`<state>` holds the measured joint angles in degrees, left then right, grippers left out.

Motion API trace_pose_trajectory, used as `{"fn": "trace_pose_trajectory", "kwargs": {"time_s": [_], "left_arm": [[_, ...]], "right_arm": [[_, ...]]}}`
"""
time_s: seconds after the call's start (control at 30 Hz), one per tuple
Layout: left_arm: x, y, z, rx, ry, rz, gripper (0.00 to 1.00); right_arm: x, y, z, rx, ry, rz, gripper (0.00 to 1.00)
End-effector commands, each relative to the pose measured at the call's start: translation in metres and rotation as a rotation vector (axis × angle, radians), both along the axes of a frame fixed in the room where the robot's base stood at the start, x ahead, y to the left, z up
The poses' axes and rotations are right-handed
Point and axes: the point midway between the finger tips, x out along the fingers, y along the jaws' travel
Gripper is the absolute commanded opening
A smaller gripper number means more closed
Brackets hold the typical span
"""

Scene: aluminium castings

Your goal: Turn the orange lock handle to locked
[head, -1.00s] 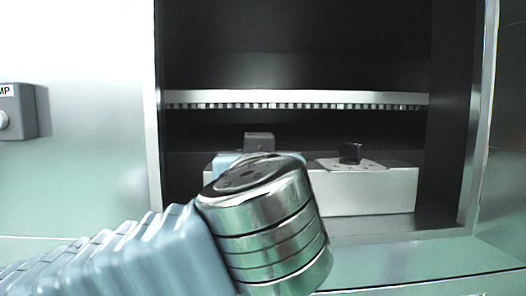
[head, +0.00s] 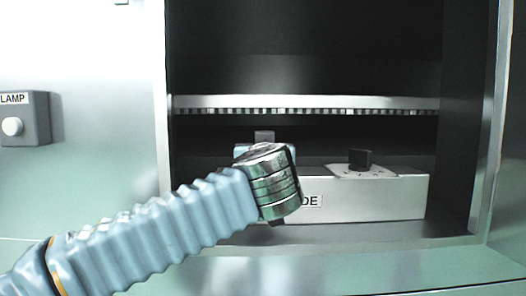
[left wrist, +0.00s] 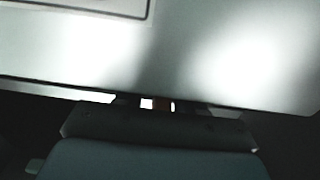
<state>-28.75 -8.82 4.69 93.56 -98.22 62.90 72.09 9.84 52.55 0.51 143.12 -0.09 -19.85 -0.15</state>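No orange lock handle can be made out in the head view. The left gripper's fingers are hidden behind the wrist in the head view and are not discernible in the left wrist view. My right gripper is out of view.
The box carries a black knob (head: 360,158) on a marked plate and a partly covered label ending in "DE" (head: 311,201). A slotted metal rail (head: 310,103) crosses the compartment above. A lamp switch box (head: 27,118) is on the left panel. A dark grey block (head: 264,137) shows behind my wrist.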

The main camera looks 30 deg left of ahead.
Motion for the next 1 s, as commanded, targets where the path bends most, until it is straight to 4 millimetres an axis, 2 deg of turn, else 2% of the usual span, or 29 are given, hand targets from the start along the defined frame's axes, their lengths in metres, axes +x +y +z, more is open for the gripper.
{"fn": "trace_pose_trajectory", "kwargs": {"time_s": [0.13, 0.3, 0.4, 0.77, 1.0], "left_arm": [[0.000, 0.000, 0.000, 0.000, 0.000, 0.000, 0.38], [0.000, 0.000, 0.000, 0.000, 0.000, 0.000, 0.12], [0.000, 0.000, 0.000, 0.000, 0.000, 0.000, 0.00], [-0.001, 0.000, -0.002, -0.002, -0.001, -0.039, 0.00], [0.000, -0.001, -0.004, -0.003, -0.002, -0.178, 0.00]], "right_arm": [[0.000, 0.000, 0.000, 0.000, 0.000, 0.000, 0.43], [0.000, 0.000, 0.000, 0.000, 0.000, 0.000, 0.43], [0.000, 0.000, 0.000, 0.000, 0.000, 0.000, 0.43], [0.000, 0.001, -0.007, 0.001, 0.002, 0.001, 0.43], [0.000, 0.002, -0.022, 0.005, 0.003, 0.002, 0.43]]}}
